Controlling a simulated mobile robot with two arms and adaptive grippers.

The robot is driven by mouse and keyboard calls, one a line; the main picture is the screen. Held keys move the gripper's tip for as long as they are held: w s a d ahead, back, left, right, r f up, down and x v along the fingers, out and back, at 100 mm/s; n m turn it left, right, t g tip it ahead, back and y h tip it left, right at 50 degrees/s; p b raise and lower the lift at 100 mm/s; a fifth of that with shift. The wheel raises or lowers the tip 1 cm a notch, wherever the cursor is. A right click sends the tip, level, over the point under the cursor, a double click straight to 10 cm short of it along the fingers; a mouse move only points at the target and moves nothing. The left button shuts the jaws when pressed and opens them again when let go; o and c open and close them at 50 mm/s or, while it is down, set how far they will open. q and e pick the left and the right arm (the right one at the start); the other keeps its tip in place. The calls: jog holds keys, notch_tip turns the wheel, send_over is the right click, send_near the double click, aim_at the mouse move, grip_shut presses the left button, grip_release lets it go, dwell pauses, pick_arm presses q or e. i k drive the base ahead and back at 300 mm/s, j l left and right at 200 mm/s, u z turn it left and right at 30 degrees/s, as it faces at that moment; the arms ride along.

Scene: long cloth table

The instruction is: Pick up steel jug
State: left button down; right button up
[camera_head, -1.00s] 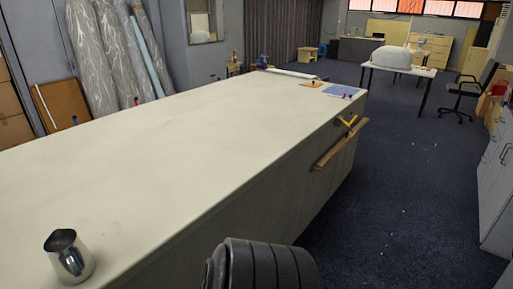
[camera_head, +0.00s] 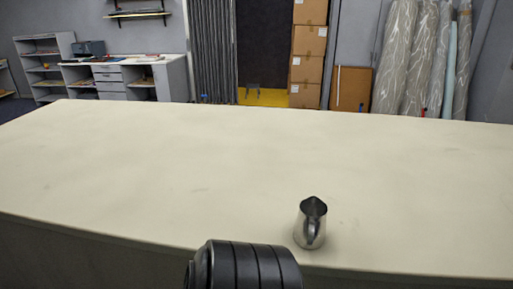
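The steel jug (camera_head: 304,228) stands upright on the long pale cloth table (camera_head: 150,165), close to its near edge and right of the picture's middle. Its dark open mouth faces up, and its handle side is turned towards me. Neither gripper shows in the head view. A black ribbed part of my own body is at the bottom, left of the jug, and appears apart from it.
The table top around the jug is clear. Cardboard boxes (camera_head: 308,50) are stacked behind the table, with wrapped rolls (camera_head: 420,60) to their right. Grey shelves and a drawer unit (camera_head: 112,80) stand at the far left.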

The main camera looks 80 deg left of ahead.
aim_at(311, 228)
jog(key=u, duration=2.2)
jog(key=i+l+u, duration=0.1)
jog(key=l+u, duration=0.8)
